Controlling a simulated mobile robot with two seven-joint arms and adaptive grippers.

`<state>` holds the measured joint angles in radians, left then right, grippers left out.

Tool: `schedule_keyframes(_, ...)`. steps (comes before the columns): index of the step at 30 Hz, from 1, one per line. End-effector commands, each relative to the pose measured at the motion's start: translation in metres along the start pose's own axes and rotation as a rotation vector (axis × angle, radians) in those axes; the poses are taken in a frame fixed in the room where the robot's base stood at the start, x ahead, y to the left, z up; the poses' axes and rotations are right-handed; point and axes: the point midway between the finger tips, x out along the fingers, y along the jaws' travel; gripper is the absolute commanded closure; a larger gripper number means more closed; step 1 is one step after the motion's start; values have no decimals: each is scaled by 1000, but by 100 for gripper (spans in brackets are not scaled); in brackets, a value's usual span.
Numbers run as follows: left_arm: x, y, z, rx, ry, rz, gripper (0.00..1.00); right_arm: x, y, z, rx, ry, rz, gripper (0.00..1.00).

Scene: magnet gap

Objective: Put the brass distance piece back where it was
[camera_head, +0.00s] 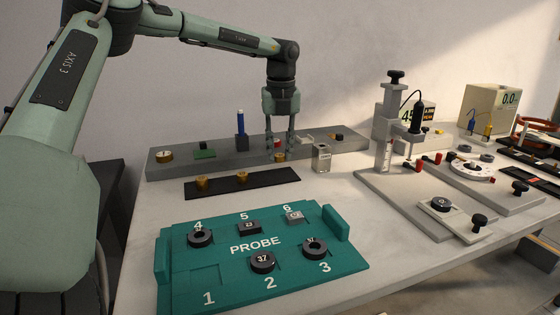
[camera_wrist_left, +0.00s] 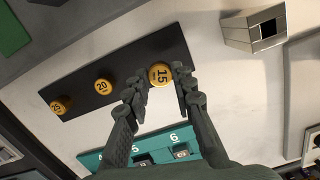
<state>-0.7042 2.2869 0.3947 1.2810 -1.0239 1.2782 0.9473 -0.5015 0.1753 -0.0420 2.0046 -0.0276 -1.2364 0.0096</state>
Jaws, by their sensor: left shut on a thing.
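My left gripper (camera_head: 280,152) points down and is shut on a brass distance piece (camera_head: 279,157), a short round disc. In the left wrist view the piece (camera_wrist_left: 160,75) shows the number 15 between the two fingers (camera_wrist_left: 161,84). It is over the right end of the black strip (camera_head: 262,181); its exact height above the strip is hard to tell. Two other brass pieces stand on the strip: one marked 20 (camera_wrist_left: 103,86), also in the head view (camera_head: 241,177), and one marked 25 (camera_wrist_left: 60,105), also in the head view (camera_head: 202,183). My right gripper is not in view.
A teal PROBE tray (camera_head: 184,256) with dark discs and blocks stands in front. A grey ledge (camera_head: 222,161) with small items runs behind the strip. A clear-sided block (camera_head: 321,157) stands close right of my gripper. A gauge stand (camera_head: 387,135) is farther right.

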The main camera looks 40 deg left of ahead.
Motion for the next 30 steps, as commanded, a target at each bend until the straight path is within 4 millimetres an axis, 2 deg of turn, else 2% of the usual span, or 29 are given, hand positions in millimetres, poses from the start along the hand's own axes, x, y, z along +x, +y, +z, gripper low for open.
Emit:
schedule_keyframes(5, 8, -1, 6, 2, 1, 0, 100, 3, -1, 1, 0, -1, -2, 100)
schedule_keyframes(13, 42, -1, 1, 2, 2, 0, 100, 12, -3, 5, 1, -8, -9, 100)
schedule_keyframes(25, 47, -2, 1, 1, -1, -1, 100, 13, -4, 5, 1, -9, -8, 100)
schedule_keyframes(26, 46, -1, 1, 1, 0, -1, 73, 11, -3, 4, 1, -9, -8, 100)
schedule_keyframes(30, 46, -1, 1, 1, 0, -1, 56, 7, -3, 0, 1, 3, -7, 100)
